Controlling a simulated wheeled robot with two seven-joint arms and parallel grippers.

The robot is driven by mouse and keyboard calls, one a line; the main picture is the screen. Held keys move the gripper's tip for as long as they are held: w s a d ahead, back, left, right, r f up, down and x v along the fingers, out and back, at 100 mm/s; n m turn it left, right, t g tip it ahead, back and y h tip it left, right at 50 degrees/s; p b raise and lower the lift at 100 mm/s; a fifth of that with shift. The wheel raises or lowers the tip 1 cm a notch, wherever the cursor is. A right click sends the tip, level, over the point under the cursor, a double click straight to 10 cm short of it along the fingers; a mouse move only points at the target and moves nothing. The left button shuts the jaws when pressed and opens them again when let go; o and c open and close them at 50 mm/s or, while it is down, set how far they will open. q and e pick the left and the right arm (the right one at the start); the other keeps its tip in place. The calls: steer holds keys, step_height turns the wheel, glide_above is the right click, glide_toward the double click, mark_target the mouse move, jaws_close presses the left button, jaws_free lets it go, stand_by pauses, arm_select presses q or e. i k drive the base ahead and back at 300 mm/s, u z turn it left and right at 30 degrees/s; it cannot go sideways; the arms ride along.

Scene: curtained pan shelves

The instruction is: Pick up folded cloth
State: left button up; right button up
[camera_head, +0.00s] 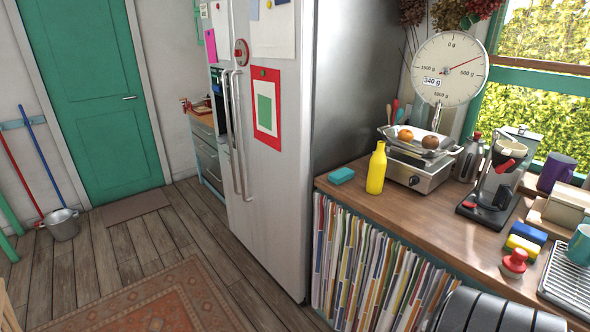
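A small teal block-shaped item (341,175) lies flat on the left end of the wooden counter (440,215), near the fridge. It may be the folded cloth, but I cannot make out folds or fabric. No other clear folded cloth shows. Neither of my grippers is in view.
A yellow bottle (376,170) stands right of the teal item, before a scale (418,172) holding a pan of fruit. A coffee maker (492,185), sponges (523,243) and a drying rack (570,280) fill the right. Upright folders (365,265) sit below. Open floor lies left.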

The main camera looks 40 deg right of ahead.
mark_target(340, 176)
steer(key=i, duration=0.9)
steer(key=z, duration=0.9)
steer(key=i, duration=0.65)
steer(key=z, duration=0.85)
